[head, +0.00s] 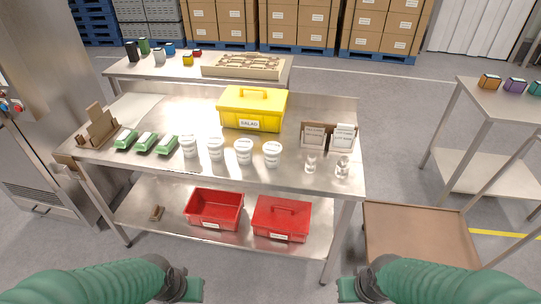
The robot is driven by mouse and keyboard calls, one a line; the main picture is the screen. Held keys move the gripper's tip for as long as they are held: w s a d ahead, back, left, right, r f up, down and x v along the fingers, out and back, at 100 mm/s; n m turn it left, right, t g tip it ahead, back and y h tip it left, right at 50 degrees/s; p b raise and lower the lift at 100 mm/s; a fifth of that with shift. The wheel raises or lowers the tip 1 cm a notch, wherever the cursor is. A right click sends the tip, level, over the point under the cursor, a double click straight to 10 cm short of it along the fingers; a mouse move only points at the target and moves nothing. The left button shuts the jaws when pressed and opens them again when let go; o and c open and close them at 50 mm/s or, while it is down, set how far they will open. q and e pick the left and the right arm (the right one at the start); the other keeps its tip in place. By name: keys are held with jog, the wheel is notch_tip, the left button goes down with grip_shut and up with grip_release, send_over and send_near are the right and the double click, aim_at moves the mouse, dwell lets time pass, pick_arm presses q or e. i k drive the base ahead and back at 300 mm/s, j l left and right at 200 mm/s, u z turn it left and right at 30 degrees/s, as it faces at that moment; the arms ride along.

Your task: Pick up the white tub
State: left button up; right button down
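Several white tubs stand upright in a row near the front edge of the steel table (280,183). From left to right there is a first white tub (189,147), a second white tub (216,150), a third white tub (243,152) and a last white tub (272,155). My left gripper (190,289) is at the bottom edge, left of centre, well short of the table. My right gripper (350,289) is at the bottom edge, right of centre. Both are apart from the tubs, and their finger gaps cannot be made out.
A yellow bin (252,108) stands behind the tubs. Green packs (146,142) lie to their left. Clear jars (310,165) and card boxes (328,136) stand to their right. Red bins (214,209) sit on the lower shelf. A brown-topped cart (415,235) stands at right.

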aim_at(272, 150)
jog(key=i+j, duration=0.2)
jog(key=i+j+z, duration=0.15)
jog(key=j, duration=0.3)
jog(key=i+j, duration=0.2)
jog(key=j, duration=0.15)
jog(key=i+j+z, duration=0.15)
jog(key=i+j, duration=0.2)
jog(key=j, duration=0.35)
jog(key=l+z, duration=0.05)
